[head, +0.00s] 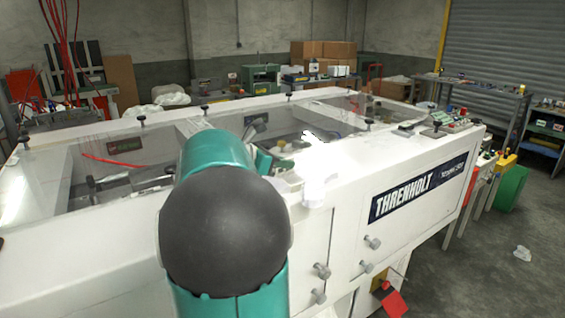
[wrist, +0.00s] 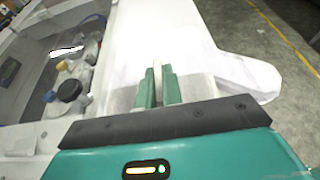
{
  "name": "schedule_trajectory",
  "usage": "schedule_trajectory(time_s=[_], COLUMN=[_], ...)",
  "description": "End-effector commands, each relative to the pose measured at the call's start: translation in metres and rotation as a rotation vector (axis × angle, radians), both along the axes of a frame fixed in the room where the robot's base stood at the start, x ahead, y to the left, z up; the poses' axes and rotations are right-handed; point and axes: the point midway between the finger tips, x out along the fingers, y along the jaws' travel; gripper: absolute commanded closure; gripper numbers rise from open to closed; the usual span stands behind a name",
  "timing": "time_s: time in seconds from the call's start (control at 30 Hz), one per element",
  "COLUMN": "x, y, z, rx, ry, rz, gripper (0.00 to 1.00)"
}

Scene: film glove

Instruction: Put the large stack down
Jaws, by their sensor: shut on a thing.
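My gripper (wrist: 160,88) shows in the wrist view with its two green fingers close together. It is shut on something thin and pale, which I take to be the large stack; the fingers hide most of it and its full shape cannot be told. In the head view a bright white piece (head: 318,188) shows at the front edge of the white machine (head: 350,170), just right of my arm; its outline is washed out. My arm hides part of the gripper there.
The machine has clear covers with black knobs over an open interior. Bottles and a dark-capped jar (wrist: 69,90) stand left of my gripper in the wrist view. A crumpled white scrap (head: 522,253) lies on the floor. A cluttered bench (head: 470,88) stands behind right.

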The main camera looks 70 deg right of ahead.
Motion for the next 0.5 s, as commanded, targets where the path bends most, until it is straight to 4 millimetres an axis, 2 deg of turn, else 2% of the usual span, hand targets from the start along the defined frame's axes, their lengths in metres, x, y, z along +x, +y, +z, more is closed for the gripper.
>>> schedule_trajectory(time_s=[0.03,0.13,0.5], x=[0.0008,0.0007,0.0019], y=[0.0001,0.0001,0.0014], z=[-0.0014,-0.0011,0.0023], rx=[0.0,0.001,0.0], ry=[0.0,0.0,0.0], rz=[0.001,0.001,0.002], gripper=[0.9,0.71,0.7])
